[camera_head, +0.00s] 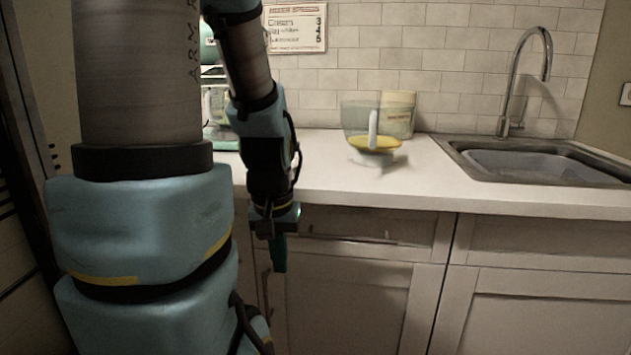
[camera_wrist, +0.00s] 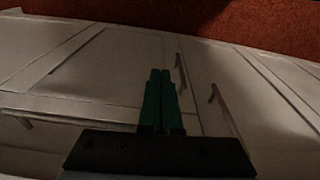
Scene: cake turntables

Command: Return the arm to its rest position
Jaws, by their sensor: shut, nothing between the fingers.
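My gripper (camera_head: 278,262) hangs low in front of the cabinet doors, below the counter edge, with its green fingers pointing down. In the wrist view its two green fingers (camera_wrist: 160,76) lie side by side, shut with nothing between them. My arm folds down on the left of the head view and hides part of the counter.
The white counter (camera_head: 320,178) runs across, with a sink (camera_head: 540,165) and tall faucet (camera_head: 545,50) at right. A pale yellow container (camera_head: 398,112) stands by the wall. Cabinet doors (camera_head: 345,300) and handles (camera_wrist: 213,93) are close to my gripper. A red floor (camera_wrist: 250,25) shows in the wrist view.

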